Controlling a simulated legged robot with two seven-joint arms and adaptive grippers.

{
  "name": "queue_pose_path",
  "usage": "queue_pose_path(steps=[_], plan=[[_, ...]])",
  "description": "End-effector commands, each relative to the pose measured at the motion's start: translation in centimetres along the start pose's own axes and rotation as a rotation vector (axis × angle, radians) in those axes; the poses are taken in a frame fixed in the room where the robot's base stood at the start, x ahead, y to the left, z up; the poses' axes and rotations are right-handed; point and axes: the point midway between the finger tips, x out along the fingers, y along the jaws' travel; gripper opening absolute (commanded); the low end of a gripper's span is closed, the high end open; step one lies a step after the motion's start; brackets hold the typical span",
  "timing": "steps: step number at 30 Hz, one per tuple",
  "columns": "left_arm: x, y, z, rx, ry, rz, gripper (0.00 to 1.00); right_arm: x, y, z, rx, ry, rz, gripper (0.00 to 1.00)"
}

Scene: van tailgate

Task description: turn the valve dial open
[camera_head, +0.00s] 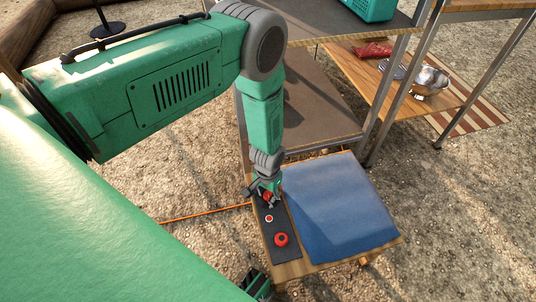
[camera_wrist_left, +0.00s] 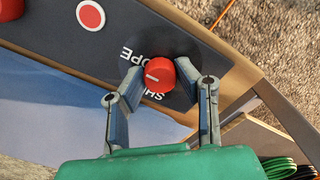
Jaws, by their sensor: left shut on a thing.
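The red valve dial (camera_wrist_left: 160,76) sits on a dark panel with printed lettering around it, upside down in the left wrist view and partly covered by the dial and fingers. A white line marks the dial's face and points to the left there. My left gripper (camera_head: 266,196) reaches down to the panel (camera_head: 288,255) in the head view. Its two fingers (camera_wrist_left: 158,82) are around the dial, one on each side, shut on it. A green and black part at the bottom edge of the head view looks like my right gripper (camera_head: 258,287); its jaws are unclear.
On the panel are a round red knob (camera_head: 281,240) and a small red disc with a white rim (camera_head: 269,218). A blue cushion (camera_head: 335,205) lies beside the panel. Shelves behind hold a metal bowl (camera_head: 430,80). An orange cord (camera_head: 205,212) runs across the gravel.

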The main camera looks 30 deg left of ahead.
Motion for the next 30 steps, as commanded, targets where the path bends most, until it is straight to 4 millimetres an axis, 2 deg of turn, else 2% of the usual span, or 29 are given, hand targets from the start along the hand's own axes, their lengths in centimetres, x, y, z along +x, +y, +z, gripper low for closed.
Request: queue_pose_path(steps=[1, 16, 17, 18, 19, 30], plan=[[-0.17, -0.31, -0.69, 0.007, 0.016, -0.004, 0.00, 0.00, 0.00, 0.00, 0.000, 0.000, 0.000, 0.40], [-0.20, -0.22, -0.70, 0.025, 0.017, -0.004, 0.00, -0.01, 0.00, 0.00, 0.000, 0.000, 0.000, 0.40], [-0.21, -0.22, -0.70, 0.025, 0.017, -0.004, 0.31, -0.01, 0.00, 0.00, 0.000, 0.000, 0.000, 0.40], [-0.21, -0.21, -0.68, 0.025, 0.016, -0.004, 0.45, -0.01, 0.00, 0.00, 0.000, 0.000, 0.000, 0.40], [-0.20, -0.19, -0.65, 0.025, 0.015, -0.003, 0.48, -0.02, 0.00, 0.00, 0.000, 0.000, 0.000, 0.40], [-0.56, 0.00, -0.28, 0.025, 0.006, -0.001, 0.48, -0.10, -0.01, 0.16, 0.000, 0.002, 0.000, 0.40]])
